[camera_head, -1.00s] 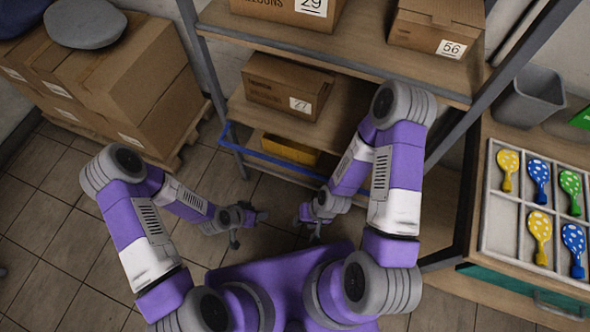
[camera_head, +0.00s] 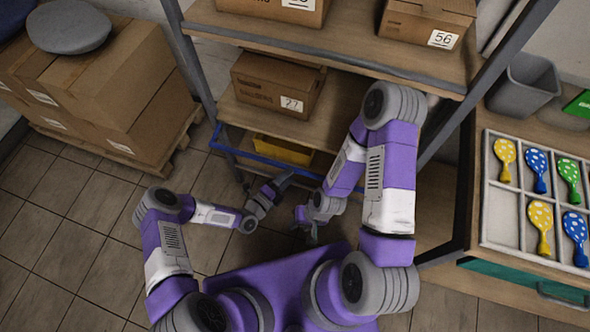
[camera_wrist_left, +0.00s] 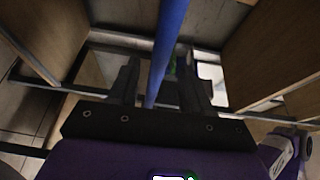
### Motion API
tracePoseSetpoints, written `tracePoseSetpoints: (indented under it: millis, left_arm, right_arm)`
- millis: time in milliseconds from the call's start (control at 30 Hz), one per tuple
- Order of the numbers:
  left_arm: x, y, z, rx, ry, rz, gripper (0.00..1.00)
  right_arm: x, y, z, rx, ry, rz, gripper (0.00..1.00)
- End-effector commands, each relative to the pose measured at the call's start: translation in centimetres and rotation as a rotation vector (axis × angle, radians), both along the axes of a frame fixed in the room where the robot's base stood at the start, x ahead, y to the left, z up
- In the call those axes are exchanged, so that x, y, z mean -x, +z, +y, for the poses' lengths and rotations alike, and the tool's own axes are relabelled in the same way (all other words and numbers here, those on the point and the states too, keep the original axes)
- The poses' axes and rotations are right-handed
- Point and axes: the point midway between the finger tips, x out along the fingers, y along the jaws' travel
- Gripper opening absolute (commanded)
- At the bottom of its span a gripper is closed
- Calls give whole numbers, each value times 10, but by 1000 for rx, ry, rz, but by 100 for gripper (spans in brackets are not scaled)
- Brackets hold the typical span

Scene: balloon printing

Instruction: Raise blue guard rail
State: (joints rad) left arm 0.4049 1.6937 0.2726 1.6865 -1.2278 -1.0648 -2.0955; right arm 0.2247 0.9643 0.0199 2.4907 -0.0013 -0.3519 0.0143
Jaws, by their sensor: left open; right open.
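The blue guard rail (camera_head: 240,154) runs low across the front of the shelving rack in the head view, with a short side piece at its left end. My left gripper (camera_head: 282,182) is open and close to the rail's front bar. In the left wrist view the blue rail (camera_wrist_left: 168,42) runs between the two dark fingers of the open left gripper (camera_wrist_left: 157,75). I cannot tell if they touch it. My right gripper (camera_head: 306,230) is open, empty and lower, in front of the rack.
A yellow bin (camera_head: 283,150) sits behind the rail on the lower shelf. Cardboard boxes, including one labelled 27 (camera_head: 277,84), stand on shelves above. Stacked boxes (camera_head: 120,85) stand on a pallet at left. The tiled floor at left is clear.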

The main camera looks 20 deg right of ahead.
Motion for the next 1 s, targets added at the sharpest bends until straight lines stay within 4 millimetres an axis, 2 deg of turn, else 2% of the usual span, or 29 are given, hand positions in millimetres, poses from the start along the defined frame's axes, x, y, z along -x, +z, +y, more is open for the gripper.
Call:
tracePoseSetpoints:
  millis: [100, 300, 633, 933, 967, 1000]
  left_arm:
    - [-11, -2, -18, 1, -1, 0, 48]
    - [-23, -2, -35, -1, -1, 2, 48]
    - [-25, -1, -39, -1, -1, 4, 48]
    - [-25, -1, -39, -1, -1, 4, 4]
    - [-25, -1, -39, -1, -1, 4, 0]
    - [-25, -1, -39, -1, -1, 4, 0]
  right_arm:
    - [0, -7, 0, 0, 0, 0, 42]
    - [0, -12, 0, 0, 0, 0, 42]
    - [0, -12, 0, 0, 0, 0, 42]
    - [0, -12, 0, 0, 0, 0, 42]
    - [0, -12, 0, 0, 0, 0, 42]
    - [0, -12, 0, 0, 0, 0, 42]
